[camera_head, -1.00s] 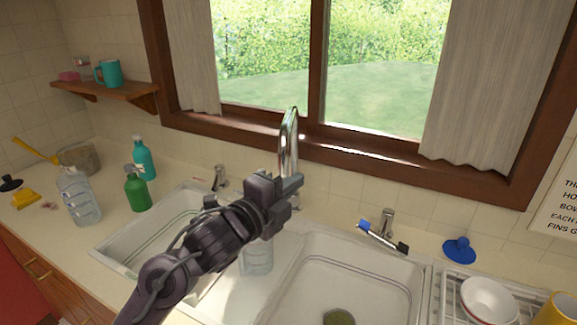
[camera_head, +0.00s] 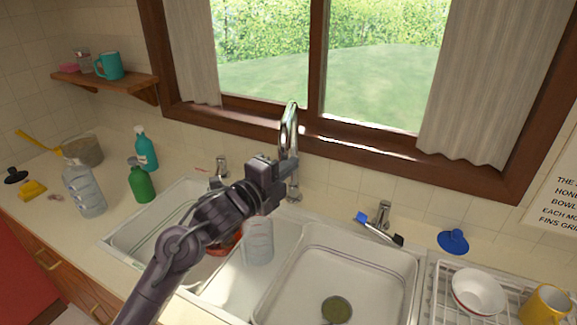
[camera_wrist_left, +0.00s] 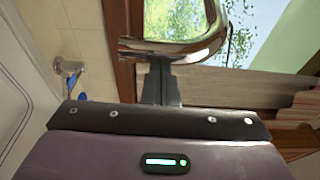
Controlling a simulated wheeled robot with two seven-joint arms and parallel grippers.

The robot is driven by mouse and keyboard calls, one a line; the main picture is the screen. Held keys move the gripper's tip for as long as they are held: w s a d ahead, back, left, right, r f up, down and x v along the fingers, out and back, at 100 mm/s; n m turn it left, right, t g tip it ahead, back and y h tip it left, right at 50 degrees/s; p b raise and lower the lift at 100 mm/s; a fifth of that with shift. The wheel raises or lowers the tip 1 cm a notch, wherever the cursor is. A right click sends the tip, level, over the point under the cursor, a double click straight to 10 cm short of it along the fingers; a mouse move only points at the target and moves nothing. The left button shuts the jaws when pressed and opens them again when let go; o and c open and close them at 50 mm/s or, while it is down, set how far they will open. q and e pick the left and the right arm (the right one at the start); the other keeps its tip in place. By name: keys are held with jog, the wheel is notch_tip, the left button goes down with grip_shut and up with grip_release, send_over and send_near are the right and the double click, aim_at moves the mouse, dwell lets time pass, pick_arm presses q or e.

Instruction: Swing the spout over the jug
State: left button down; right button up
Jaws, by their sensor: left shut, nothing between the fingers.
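The chrome spout (camera_head: 289,125) rises behind the divider between the two sink basins, its arch in front of the window. It also crosses the top of the left wrist view (camera_wrist_left: 190,50). The clear jug (camera_head: 258,243) with measuring marks stands upright on the divider, below my left gripper; its top is partly hidden by the arm. My left gripper (camera_head: 291,165) is shut and empty, beside the spout's lower part in the head view. In the left wrist view its fingers (camera_wrist_left: 160,82) reach the spout's edge; I cannot tell whether they touch. My right gripper is not in view.
The left basin (camera_head: 135,240) holds a red item, mostly hidden by my arm. A brush (camera_head: 378,230) lies by the right tap (camera_head: 383,212). Bottles (camera_head: 84,188) stand at left, a dish rack (camera_head: 440,300) at right.

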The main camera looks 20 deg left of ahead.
pick_arm(q)
jog(key=a+m+h+b, duration=0.1)
jog(key=a, duration=0.7)
jog(key=shift+a+g+h, duration=0.2)
jog(key=shift+g+h, duration=0.2)
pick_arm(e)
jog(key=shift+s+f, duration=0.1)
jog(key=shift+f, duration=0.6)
pick_arm(q)
jog(key=shift+s, duration=0.1)
